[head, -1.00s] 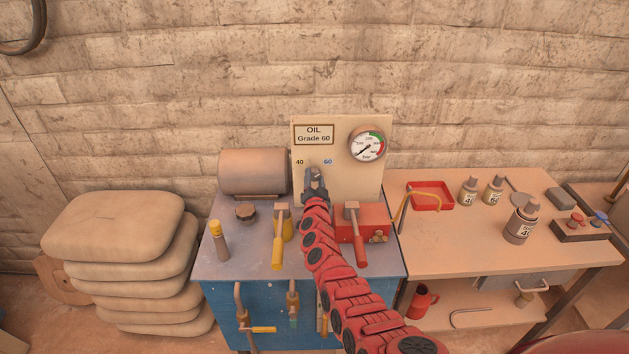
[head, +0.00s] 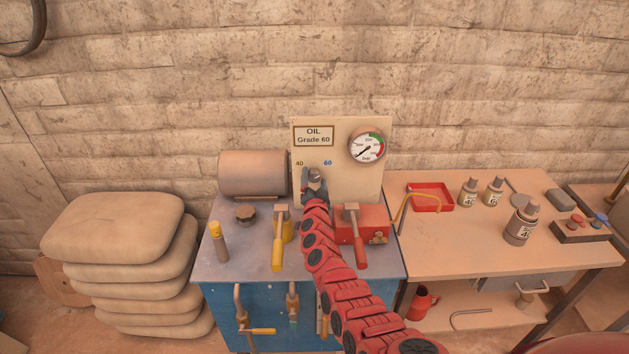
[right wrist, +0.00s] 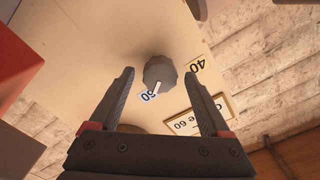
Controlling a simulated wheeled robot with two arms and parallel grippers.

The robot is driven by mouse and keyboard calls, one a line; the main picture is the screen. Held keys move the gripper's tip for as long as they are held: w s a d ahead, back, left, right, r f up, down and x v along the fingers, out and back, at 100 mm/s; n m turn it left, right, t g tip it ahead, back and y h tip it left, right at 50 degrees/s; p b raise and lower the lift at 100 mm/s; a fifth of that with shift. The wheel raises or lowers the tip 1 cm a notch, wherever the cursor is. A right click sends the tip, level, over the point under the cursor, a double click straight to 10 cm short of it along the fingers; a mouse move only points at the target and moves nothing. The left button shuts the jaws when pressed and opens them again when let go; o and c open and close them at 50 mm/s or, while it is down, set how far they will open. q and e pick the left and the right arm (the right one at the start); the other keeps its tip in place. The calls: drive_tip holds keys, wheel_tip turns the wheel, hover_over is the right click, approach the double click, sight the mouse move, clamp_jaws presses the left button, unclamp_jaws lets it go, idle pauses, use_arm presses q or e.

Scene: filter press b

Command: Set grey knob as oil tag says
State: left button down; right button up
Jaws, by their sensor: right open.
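The oil tag (head: 313,135) on the cream panel (head: 345,185) reads "OIL Grade 60". My left gripper is out of view.
A pressure gauge (head: 367,147) sits right of the tag. Yellow (head: 278,250) and red (head: 359,248) lever handles stand in front of the panel. A brown tank (head: 253,172) is left of it. The right-hand bench holds a red tray (head: 430,195) and several bottles.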

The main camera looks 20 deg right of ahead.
drive_tip(key=shift+s, duration=0.1)
drive_tip(key=shift+s+a+r+p, duration=0.1)
drive_tip(key=shift+s+a+p, duration=0.1)
drive_tip(key=shift+s+p, duration=0.45)
drive_tip(key=p+v, duration=0.1)
drive_tip(key=v, duration=1.4)
drive_tip(key=shift+s, duration=0.4)
drive_tip(key=shift+a, duration=0.1)
